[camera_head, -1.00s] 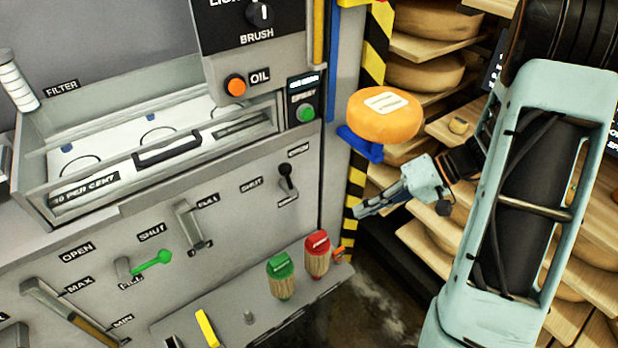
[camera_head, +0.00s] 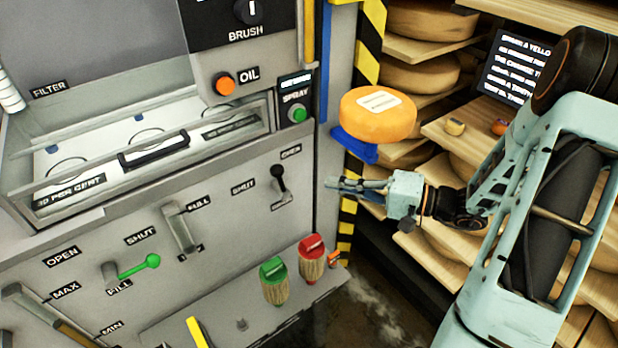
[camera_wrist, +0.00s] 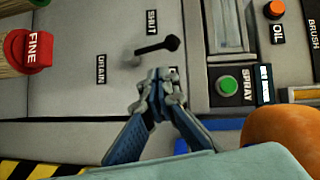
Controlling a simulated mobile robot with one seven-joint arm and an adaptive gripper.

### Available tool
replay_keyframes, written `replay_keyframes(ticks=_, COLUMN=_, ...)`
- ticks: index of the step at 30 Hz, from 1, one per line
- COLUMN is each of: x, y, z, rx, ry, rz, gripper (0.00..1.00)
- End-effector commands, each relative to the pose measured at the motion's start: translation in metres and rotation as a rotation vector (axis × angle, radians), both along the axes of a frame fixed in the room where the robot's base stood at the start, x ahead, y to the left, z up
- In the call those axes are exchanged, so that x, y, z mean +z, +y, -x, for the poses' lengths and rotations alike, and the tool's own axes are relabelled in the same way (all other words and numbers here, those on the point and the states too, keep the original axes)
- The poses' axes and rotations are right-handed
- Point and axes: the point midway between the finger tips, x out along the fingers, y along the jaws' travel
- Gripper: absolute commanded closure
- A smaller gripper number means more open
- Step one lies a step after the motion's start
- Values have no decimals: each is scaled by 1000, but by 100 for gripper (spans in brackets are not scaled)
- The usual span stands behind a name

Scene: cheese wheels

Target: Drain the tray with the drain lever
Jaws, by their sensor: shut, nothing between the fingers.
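The drain lever has a black knob (camera_head: 277,170) and stands upright on the grey panel, right of the SHUT label and just below OPEN. In the wrist view the drain lever (camera_wrist: 158,48) lies just beyond my fingertips, with the DRAIN label (camera_wrist: 101,69) to the left. My gripper (camera_head: 331,183) is shut and empty, to the right of the lever in the head view, with no clear contact. In the wrist view my gripper (camera_wrist: 160,76) covers most of one label. The tray (camera_head: 190,160), with a black handle and a "30 PER CENT" label, holds white contents above the panel.
A green spray button (camera_head: 298,115) is above the lever. An orange cheese wheel (camera_head: 378,114) on a blue support is close above my gripper. Green (camera_head: 274,283) and red (camera_head: 312,260) brushes stand on the ledge below. Cheese shelves fill the right side.

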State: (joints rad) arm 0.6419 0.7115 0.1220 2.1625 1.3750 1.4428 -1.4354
Motion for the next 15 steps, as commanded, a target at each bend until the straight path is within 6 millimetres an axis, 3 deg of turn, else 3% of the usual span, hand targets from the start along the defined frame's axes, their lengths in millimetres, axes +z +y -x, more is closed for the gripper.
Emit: replay_keyframes(ticks=15, x=-8, y=77, z=-31, rx=3, ry=0, rz=0, gripper=100)
